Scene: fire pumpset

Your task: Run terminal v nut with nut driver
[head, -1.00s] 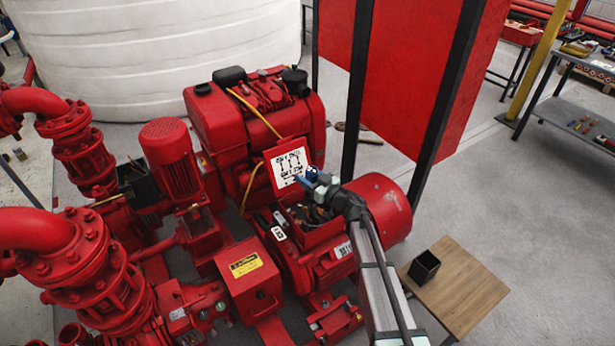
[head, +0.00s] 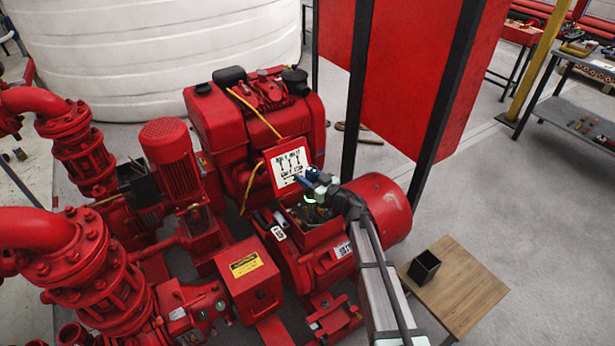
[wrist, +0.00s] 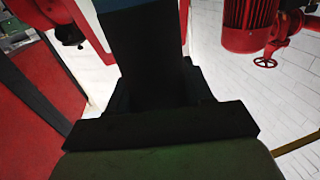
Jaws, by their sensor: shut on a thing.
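My gripper (head: 316,186) is over the open terminal box (head: 312,238) on top of the red motor. It is shut on a blue thing, which looks like the nut driver (head: 312,173). In the wrist view my dark gripper (wrist: 160,112) fills the middle, with a blue part (wrist: 135,5) at the top edge. Wires show inside the box, just under my gripper. The terminal v nut is too small or hidden to make out. I cannot tell whether the driver's tip touches anything.
A white placard (head: 290,165) with a black diagram stands behind the box. The red engine (head: 245,115) is beyond it. A wooden table (head: 462,295) with a black holder (head: 424,267) stands at the right. Red pipes (head: 75,270) crowd the left.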

